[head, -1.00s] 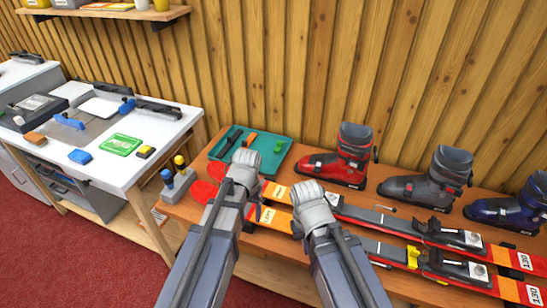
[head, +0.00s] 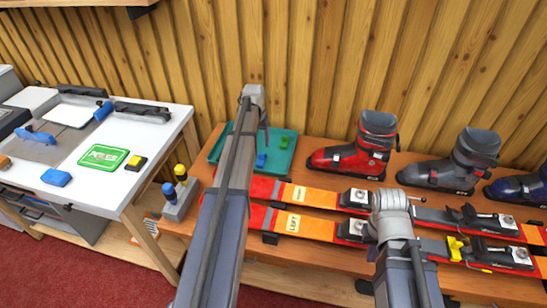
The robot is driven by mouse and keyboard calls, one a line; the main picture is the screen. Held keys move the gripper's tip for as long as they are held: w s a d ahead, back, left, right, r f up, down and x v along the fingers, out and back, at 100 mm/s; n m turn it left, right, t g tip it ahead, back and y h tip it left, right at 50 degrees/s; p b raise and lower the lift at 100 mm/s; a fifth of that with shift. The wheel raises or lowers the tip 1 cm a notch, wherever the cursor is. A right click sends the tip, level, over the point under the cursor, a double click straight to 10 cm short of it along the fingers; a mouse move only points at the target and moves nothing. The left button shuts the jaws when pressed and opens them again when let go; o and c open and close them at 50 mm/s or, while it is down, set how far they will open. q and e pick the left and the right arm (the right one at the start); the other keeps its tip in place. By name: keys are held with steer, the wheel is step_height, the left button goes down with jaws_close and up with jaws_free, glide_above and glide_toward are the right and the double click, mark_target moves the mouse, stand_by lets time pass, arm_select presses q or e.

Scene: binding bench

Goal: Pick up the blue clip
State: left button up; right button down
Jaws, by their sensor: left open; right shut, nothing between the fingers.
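A small blue clip (head: 261,160) lies in the green tray (head: 291,153) at the back of the bench. A green piece (head: 284,142) lies just to its right in the tray. My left gripper (head: 264,124) is over the tray, behind and above the blue clip. It is open, with its fingers mostly edge-on, and appears apart from the clip. My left arm hides part of the tray. My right gripper (head: 404,200) is shut and empty over the skis, to the right of the tray, with its fingertips mostly hidden.
Two red and orange skis (head: 308,195) with bindings lie along the bench. Ski boots (head: 352,158) stand behind them. A grey holder (head: 181,204) with blue and yellow handles stands left of my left arm. A white side table (head: 84,180) holds tools.

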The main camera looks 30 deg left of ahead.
mark_target(261, 154)
arm_select(q)
steer(key=shift+f, duration=0.1)
step_height(261, 154, down, 2)
steer(key=b, duration=0.2)
steer(key=shift+w+f+b, duration=0.15)
steer(key=shift+f+b, duration=0.1)
steer(key=shift+b, duration=0.15)
steer(key=f+b, duration=0.4)
steer(key=shift+d+f, duration=0.1)
steer(key=shift+d, duration=0.25)
steer(key=shift+w+f+b, duration=0.1)
steer(key=shift+f+b, duration=0.4)
steer(key=shift+b, duration=0.1)
steer(key=shift+r, duration=0.1)
steer(key=shift+c, duration=0.2)
jaws_close()
